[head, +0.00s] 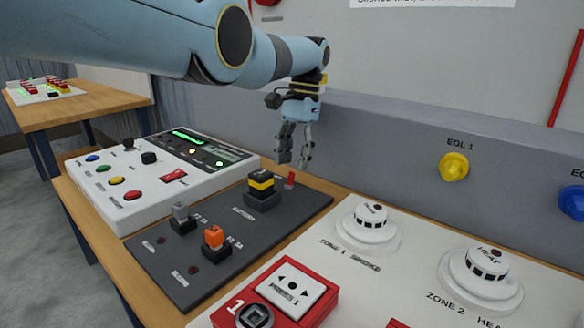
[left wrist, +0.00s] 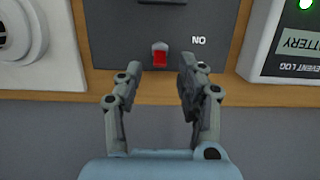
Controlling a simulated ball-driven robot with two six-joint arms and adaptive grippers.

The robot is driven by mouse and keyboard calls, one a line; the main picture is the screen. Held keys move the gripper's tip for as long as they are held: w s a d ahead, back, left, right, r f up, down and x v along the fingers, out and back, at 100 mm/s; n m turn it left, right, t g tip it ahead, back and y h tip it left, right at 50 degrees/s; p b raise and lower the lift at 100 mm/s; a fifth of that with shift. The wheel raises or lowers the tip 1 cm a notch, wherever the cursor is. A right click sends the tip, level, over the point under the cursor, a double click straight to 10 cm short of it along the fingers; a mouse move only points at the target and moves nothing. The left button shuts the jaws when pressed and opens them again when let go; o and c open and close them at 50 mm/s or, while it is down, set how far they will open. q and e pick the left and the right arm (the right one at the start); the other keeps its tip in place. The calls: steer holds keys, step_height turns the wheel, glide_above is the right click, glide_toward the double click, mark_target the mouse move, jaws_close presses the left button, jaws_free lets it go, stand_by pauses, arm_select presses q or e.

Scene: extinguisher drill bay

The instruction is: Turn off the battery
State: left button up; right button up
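A dark grey panel (head: 215,232) on the bench carries a black block with a yellow band (head: 260,186); the label beside it is too small to read surely. A small red switch (head: 291,178) stands near the panel's far edge. In the left wrist view the red switch (left wrist: 160,57) has a grey part at its top, with the letters "NO" to its right. My left gripper (head: 294,161) points down above this switch. In the left wrist view my left gripper (left wrist: 160,70) is open, its fingers either side of the switch, with nothing between them. My right gripper is out of view.
A white control box (head: 130,195) stands left. Detectors (head: 367,226) and a red call point (head: 283,292) are right. A grey raised wall (head: 400,150) runs behind.

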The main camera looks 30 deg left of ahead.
arm_select(q)
steer(key=shift+v, duration=2.3)
